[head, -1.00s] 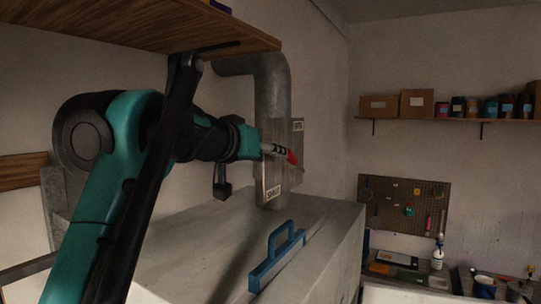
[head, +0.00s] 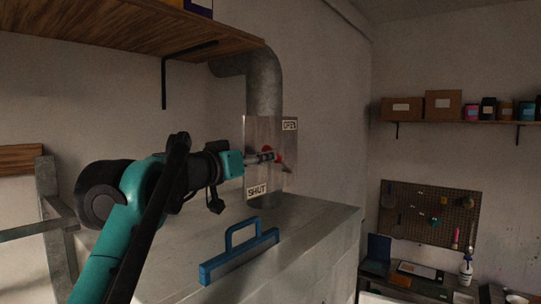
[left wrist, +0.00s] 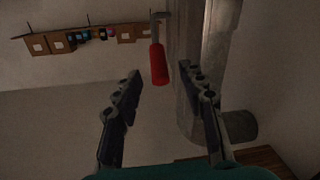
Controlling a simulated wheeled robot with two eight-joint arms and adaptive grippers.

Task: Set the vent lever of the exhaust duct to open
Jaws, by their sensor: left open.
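The exhaust duct (head: 265,84) rises behind a metal plate (head: 259,133) with an OPEN label (head: 290,125) at its upper right and a SHUT label (head: 257,191) at its lower left. The red handle of the vent lever (head: 267,150) is in front of the plate, partly hidden by my left gripper (head: 275,157). Which label the lever points to is unclear. In the left wrist view, the red handle (left wrist: 158,64) lies between and just beyond the open fingertips of my left gripper (left wrist: 160,74), with no clear contact. My right gripper is out of view.
A grey cabinet (head: 310,222) stands below the duct, with a blue handled tool (head: 240,259) on top. A wooden shelf (head: 130,32) overhangs at the upper left. A pegboard (head: 430,214) and a far shelf (head: 460,122) are at the right.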

